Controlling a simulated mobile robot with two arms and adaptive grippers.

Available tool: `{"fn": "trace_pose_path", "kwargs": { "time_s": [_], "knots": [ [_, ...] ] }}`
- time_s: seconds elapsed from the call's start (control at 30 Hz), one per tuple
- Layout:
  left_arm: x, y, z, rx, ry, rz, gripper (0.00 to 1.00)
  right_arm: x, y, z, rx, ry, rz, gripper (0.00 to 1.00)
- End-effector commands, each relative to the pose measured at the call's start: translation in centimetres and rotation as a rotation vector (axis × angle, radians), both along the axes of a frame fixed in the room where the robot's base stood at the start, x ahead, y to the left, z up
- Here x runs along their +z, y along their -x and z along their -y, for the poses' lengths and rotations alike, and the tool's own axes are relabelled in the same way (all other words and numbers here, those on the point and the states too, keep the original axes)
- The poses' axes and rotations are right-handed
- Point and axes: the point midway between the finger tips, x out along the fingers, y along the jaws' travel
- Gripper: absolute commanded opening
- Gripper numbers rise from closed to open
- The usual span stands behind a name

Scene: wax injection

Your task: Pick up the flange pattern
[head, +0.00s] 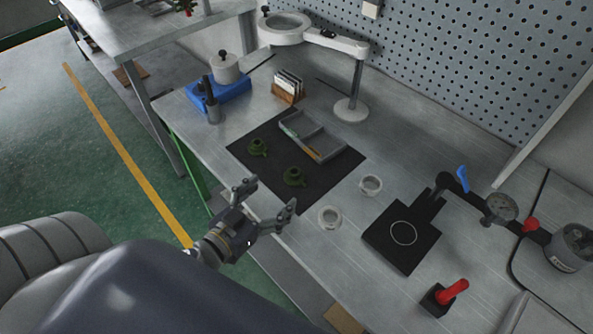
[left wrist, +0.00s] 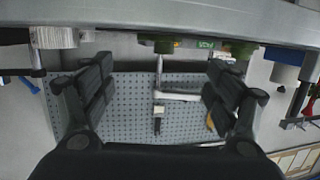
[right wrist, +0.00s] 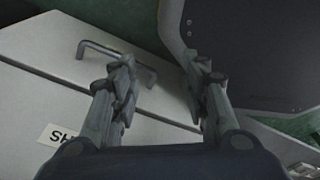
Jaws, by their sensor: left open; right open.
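Two green flange patterns sit on a black mat (head: 240,152) on the bench: a farther one (head: 258,147) and a nearer one (head: 294,177). My left gripper (head: 268,197) is open and empty, just in front of the mat's near edge and the nearer pattern. In the left wrist view, green parts (left wrist: 163,45) and (left wrist: 240,48) show beyond the open fingers (left wrist: 160,75), with nothing between them. My right gripper (right wrist: 160,66) is open and empty in the right wrist view, near a light panel with a handle. It does not show in the head view.
A grey divided tray (head: 313,137) lies on the mat behind the patterns. Two white rings (head: 330,217) and (head: 371,185) stand right of it. A black plate (head: 402,236) and a red-handled tool (head: 452,291) are farther right. A magnifier lamp (head: 352,109) stands behind.

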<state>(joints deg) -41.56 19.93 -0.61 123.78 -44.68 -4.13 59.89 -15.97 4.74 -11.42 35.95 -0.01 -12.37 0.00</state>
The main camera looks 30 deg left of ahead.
Motion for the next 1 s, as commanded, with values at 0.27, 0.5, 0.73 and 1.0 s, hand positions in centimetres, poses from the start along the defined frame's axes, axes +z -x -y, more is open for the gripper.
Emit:
{"fn": "trace_pose_path", "kwargs": {
  "time_s": [0.27, 0.5, 0.73, 1.0],
  "knots": [
    [-0.4, -2.8, 0.4, -0.001, 0.000, 0.001, 0.81, 0.4, 3.3, 0.1, 0.000, 0.003, -0.048, 0.42],
    [-0.5, -4.8, 0.7, -0.001, -0.002, 0.003, 0.81, 1.2, 3.2, 0.1, -0.001, 0.003, -0.046, 0.42],
    [-1.1, -7.4, 1.1, 0.000, 0.000, 0.000, 0.81, 1.9, 2.1, -0.4, -0.002, -0.003, -0.028, 0.42],
    [-1.4, -7.9, 1.2, 0.000, 0.000, -0.001, 0.81, 1.9, 1.8, -0.5, -0.001, -0.005, -0.024, 0.42]
  ]
}}
